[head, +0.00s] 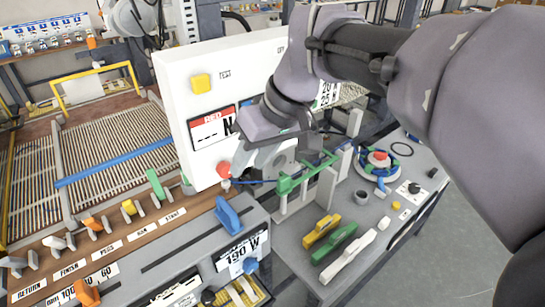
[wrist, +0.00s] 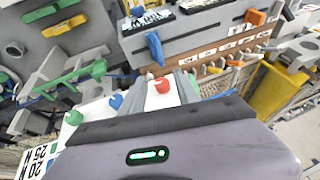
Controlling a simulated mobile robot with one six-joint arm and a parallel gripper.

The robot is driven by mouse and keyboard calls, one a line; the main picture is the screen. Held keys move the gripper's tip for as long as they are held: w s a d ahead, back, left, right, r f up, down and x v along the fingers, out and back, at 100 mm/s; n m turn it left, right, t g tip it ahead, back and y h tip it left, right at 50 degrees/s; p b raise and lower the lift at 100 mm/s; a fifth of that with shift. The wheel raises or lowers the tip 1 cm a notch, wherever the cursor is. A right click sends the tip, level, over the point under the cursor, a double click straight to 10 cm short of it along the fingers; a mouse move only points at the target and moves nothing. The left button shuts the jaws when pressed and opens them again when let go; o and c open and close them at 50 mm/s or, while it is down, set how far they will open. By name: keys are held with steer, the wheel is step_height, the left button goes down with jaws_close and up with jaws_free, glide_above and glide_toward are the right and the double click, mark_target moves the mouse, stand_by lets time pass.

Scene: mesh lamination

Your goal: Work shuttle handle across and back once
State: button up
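No part is labelled as a shuttle handle, so I cannot tell for sure which one it is. In the head view, a green upright handle (head: 157,185) stands behind the START label, with yellow (head: 130,208), orange (head: 93,224) and white (head: 55,243) ones to its left. A blue lever (head: 228,215) stands on the near console. The wrist view shows the red knob (wrist: 162,86) close by.
The white panel (head: 190,70) rises beside my arm. A slatted bed with a blue bar (head: 115,168) lies at left. Grey floor is open at lower right.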

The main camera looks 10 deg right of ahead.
mark_target(227, 204)
steer(key=b+x, duration=0.5)
steer(key=x, duration=1.1)
steer(key=shift+b, duration=0.4)
jaws_close()
